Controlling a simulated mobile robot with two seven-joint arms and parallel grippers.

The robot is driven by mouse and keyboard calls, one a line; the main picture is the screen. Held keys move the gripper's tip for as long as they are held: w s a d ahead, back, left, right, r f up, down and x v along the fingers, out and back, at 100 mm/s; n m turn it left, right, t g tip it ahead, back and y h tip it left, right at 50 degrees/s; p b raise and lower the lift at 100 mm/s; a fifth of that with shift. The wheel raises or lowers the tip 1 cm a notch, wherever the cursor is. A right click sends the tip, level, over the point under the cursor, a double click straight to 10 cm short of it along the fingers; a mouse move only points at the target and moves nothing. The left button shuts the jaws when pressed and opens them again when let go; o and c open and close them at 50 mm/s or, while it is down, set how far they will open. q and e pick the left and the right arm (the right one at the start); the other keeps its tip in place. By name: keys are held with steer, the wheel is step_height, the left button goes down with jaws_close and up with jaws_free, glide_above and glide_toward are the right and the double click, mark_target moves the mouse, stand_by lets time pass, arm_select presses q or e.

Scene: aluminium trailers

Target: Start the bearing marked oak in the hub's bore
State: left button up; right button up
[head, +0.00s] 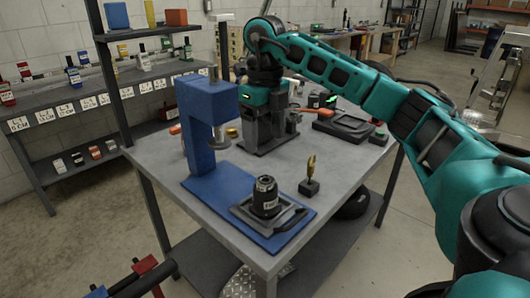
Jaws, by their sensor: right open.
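A black, stepped cylinder with a white label (265,196) stands upright on a grey plate on the blue press base; it looks like the hub, but its bore is not clear. The blue press (205,115) has its ram (220,140) above and to the left of the cylinder. A small brass-coloured ring (232,132) lies on the table behind the ram; I cannot read any oak mark. My right gripper (268,143) points down at the far part of the table, beyond the cylinder. It is open; its fingertips are hard to make out.
A brass pin on a black block (310,187) stands right of the press base. A black tray (345,124) lies at the table's back right. Orange handles lie behind the press. A labelled shelf (95,100) stands at the left. The front left tabletop (165,160) is clear.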

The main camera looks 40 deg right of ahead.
step_height(320, 180, up, 2)
steer(key=shift+r, duration=0.1)
stand_by(0.6)
